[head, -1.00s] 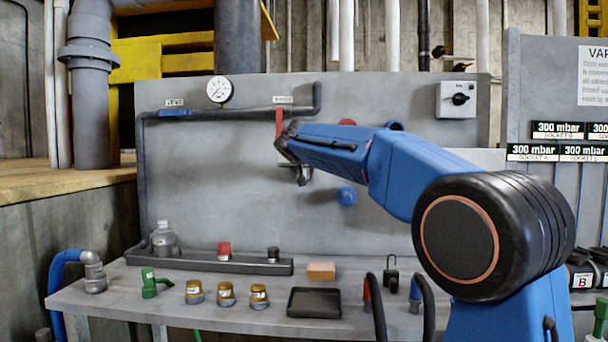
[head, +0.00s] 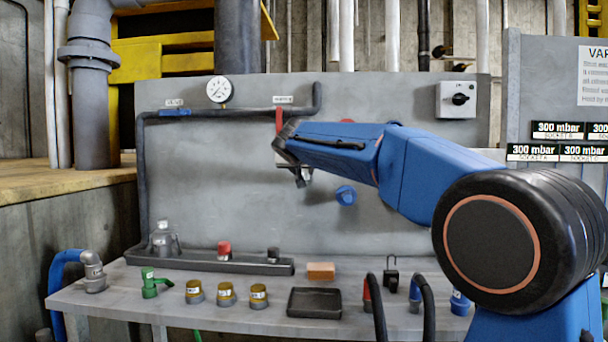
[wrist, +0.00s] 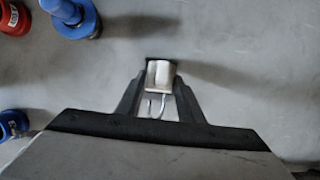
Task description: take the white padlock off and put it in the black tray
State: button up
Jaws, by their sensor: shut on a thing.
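The white padlock (wrist: 159,75) is between the fingers of my gripper (wrist: 160,88) in the wrist view, with its thin metal shackle towards the camera. No bar or hasp shows through the shackle in that view. In the head view my gripper (head: 303,178) is in front of the grey back panel, below the red lever (head: 279,120), and the padlock is mostly hidden there. The black tray (head: 314,302) lies on the bench at the front, below my gripper, and looks empty.
Near the tray are an orange block (head: 321,270), a dark padlock (head: 391,275) and several brass-topped fittings (head: 226,294). Two black hoses (head: 375,305) rise to its right. A blue knob (head: 346,195) sticks out from the panel, right of my gripper.

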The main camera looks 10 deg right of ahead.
jog(key=shift+s+a, duration=0.25)
jog(key=shift+s, duration=0.45)
jog(key=shift+s+a, duration=0.25)
jog(key=shift+s, duration=0.45)
jog(key=shift+s, duration=0.1)
jog(key=shift+a, duration=0.1)
